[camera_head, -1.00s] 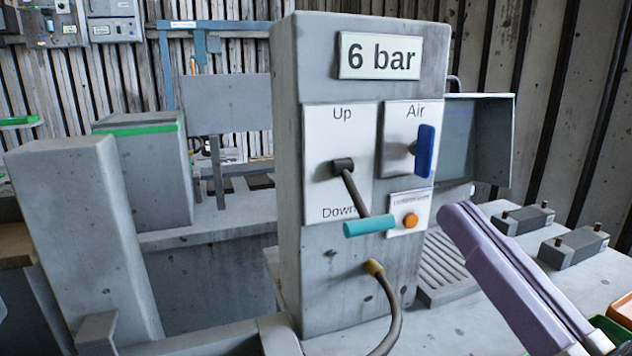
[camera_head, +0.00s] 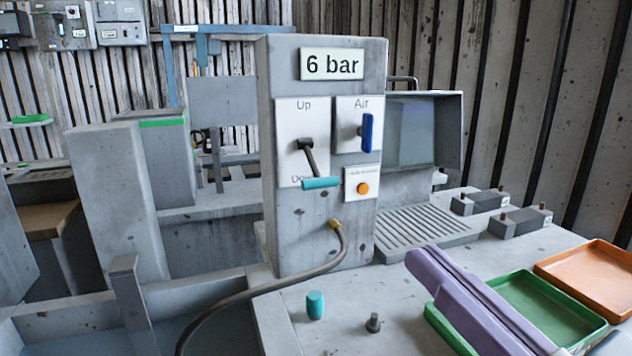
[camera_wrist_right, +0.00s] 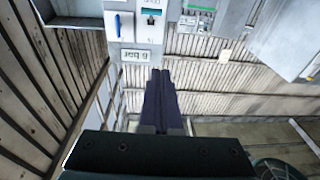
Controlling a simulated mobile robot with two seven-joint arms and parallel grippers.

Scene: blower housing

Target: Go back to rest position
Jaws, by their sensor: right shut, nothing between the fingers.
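My right gripper (camera_head: 428,262) shows in the head view as long purple fingers, shut with nothing between them. It reaches in from the lower right, over the bench and in front of the green tray. In the right wrist view its dark purple fingers (camera_wrist_right: 160,85) lie together and point toward the control column, which appears upside down there. The grey control column (camera_head: 318,235) carries a "6 bar" sign, a black lever with a teal handle (camera_head: 320,183) tilted down, a blue air handle (camera_head: 367,133) set upright and an orange button (camera_head: 363,188). My left gripper is not in view.
A green tray (camera_head: 545,310) and an orange tray (camera_head: 590,265) lie at the right. A teal cylinder (camera_head: 315,305) and a small grey peg (camera_head: 373,323) stand on the bench front. A hose (camera_head: 250,285) curves from the column. A screen (camera_head: 415,130) stands behind.

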